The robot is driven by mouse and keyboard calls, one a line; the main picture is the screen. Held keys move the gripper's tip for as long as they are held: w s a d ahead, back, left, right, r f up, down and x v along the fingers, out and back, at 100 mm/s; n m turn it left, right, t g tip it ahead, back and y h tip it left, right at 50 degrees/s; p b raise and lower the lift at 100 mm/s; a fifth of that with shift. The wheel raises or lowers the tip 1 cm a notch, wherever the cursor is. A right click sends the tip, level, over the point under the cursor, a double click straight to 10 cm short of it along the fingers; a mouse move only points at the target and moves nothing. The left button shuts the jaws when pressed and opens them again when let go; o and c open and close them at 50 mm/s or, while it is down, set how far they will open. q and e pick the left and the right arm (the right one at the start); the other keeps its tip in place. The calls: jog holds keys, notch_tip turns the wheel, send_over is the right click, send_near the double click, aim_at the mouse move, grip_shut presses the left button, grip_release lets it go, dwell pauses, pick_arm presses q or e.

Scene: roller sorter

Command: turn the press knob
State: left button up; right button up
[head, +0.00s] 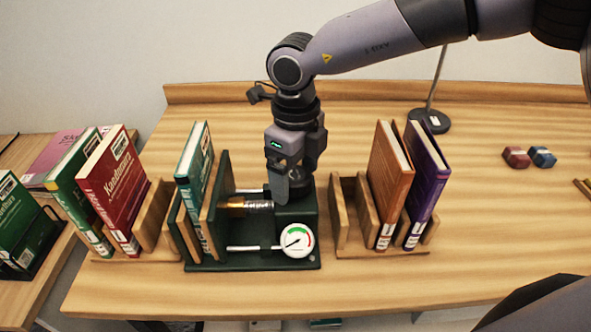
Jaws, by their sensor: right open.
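The press (205,266) is a dark green frame with wooden boards at its left, and a teal book (194,160) stands between them. A brass-coloured screw with a grey ribbed part (258,206) runs from the boards to a green block (303,213). I cannot tell for sure which part is the knob; it may be partly hidden by my gripper. A round white gauge (297,240) with a green and red scale sits at the front. My right gripper (284,190) is open, pointing down over the block beside the screw; contact is unclear. My left gripper is out of view.
Red and green books stand in a wooden rack (150,225) at left. Orange and purple books stand in another rack (340,215) close at right. A lamp base (428,121) and two small blocks (528,157) are farther right.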

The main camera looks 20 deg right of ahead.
jog(key=c, duration=1.1)
jog(key=shift+o, duration=0.2)
jog(key=m+b, duration=0.3)
jog(key=m, duration=0.1)
jog(key=shift+f+b, duration=0.2)
jog(key=shift+b, duration=0.2)
jog(key=m+b, duration=0.3)
jog(key=m, duration=0.1)
jog(key=shift+b, duration=0.3)
jog(key=m+b, duration=0.2)
jog(key=m, duration=0.2)
jog(key=shift+b, duration=0.4)
jog(key=m+b, duration=0.1)
jog(key=m, duration=0.1)
jog(key=shift+m+b, duration=0.95)
jog(key=shift+m, duration=0.35)
jog(key=m+b, duration=0.2)
jog(key=m, duration=0.3)
jog(key=shift+r+b, duration=0.2)
jog(key=shift+b, duration=0.1)
